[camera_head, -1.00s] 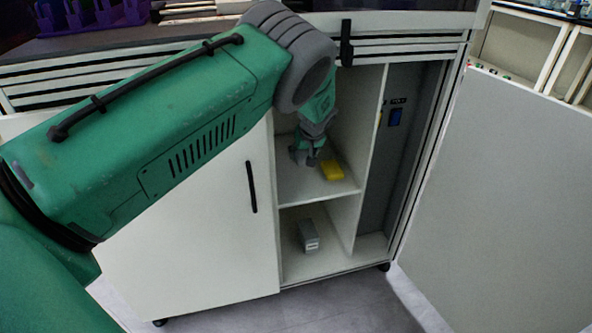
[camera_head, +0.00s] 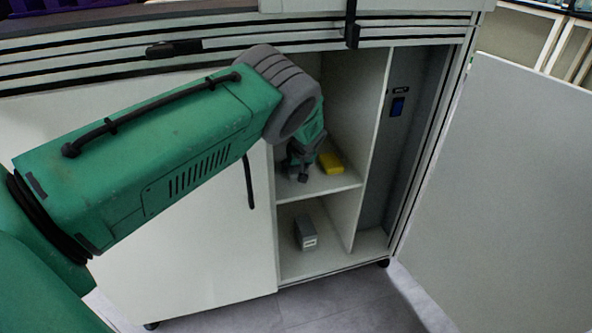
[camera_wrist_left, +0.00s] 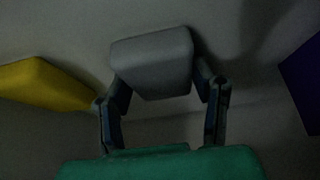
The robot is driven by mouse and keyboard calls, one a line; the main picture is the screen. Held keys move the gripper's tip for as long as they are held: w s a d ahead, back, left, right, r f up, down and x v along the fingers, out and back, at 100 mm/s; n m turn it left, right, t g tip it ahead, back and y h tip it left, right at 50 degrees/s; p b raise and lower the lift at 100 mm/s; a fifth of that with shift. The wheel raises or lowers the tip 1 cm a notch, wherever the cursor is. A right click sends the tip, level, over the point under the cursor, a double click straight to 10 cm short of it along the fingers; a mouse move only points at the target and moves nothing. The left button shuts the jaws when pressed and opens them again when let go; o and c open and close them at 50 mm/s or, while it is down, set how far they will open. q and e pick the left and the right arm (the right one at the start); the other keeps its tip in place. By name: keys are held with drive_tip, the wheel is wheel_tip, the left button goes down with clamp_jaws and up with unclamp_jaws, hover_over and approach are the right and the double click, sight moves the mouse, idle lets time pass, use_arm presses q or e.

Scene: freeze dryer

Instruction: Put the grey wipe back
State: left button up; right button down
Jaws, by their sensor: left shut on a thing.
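The grey wipe (camera_wrist_left: 152,62) is a rounded grey block between the fingers of my left gripper (camera_wrist_left: 160,95) in the left wrist view. The gripper is shut on it. In the head view my left gripper (camera_head: 301,174) is inside the open cabinet, low over the upper shelf (camera_head: 325,186), left of a yellow block (camera_head: 330,163). The grey wipe cannot be made out clearly there, as the gripper and arm cover it. Whether the wipe touches the shelf, I cannot tell. My right gripper is not in view.
The yellow block also shows at the left in the left wrist view (camera_wrist_left: 45,84); a dark purple thing (camera_wrist_left: 302,72) is at the right. A grey box (camera_head: 305,233) stands in the lower compartment. The cabinet door (camera_head: 510,190) stands open at the right. A divider (camera_head: 368,150) bounds the shelves.

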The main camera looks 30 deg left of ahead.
use_arm(q)
drive_tip(key=shift+s+d+f, duration=0.1)
drive_tip(key=shift+s, duration=0.05)
drive_tip(key=o, duration=1.3)
drive_tip(key=shift+d, duration=0.25)
drive_tip(key=shift+d+r, duration=0.3)
drive_tip(key=shift+d, duration=0.1)
drive_tip(key=shift+a+r, duration=0.15)
drive_tip(key=shift+r, duration=0.15)
drive_tip(key=p+v, duration=0.1)
drive_tip(key=v, duration=0.1)
drive_tip(key=p+v, duration=0.1)
drive_tip(key=v, duration=0.1)
drive_tip(key=shift+s+r+p, duration=0.15)
drive_tip(key=shift+r+p, duration=0.15)
drive_tip(key=shift+r, duration=0.15)
drive_tip(key=p+v, duration=0.1)
drive_tip(key=v, duration=0.5)
drive_tip(key=shift+p, duration=0.35)
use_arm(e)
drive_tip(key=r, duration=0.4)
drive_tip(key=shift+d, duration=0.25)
use_arm(q)
drive_tip(key=shift+d, duration=0.3)
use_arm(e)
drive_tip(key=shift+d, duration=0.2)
